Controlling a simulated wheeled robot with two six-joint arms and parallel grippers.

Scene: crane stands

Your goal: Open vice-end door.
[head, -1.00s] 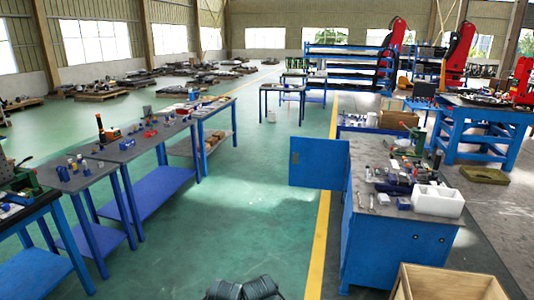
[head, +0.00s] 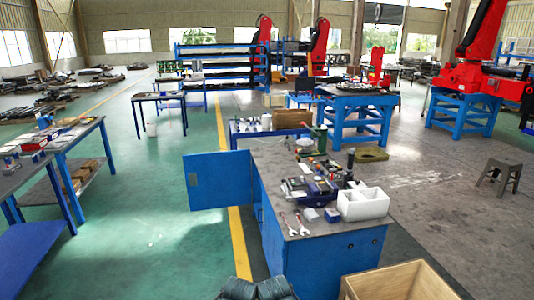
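A blue workbench cabinet with a grey top (head: 258,170) stands right of centre. A blue door (head: 218,181) on its left side stands swung out, facing me, with a small dark handle patch. The rest of the cabinet's left side (head: 272,240) is seen at a steep angle, so I cannot tell whether another door there is shut. Neither gripper shows; only dark parts of my own body are at the bottom edge.
A wooden crate (head: 362,288) stands close at the bottom right. A white bin (head: 363,207) and wrenches (head: 290,222) lie on the bench top. Tables (head: 62,160) line the left. The green floor (head: 150,240) between them and the cabinet is clear.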

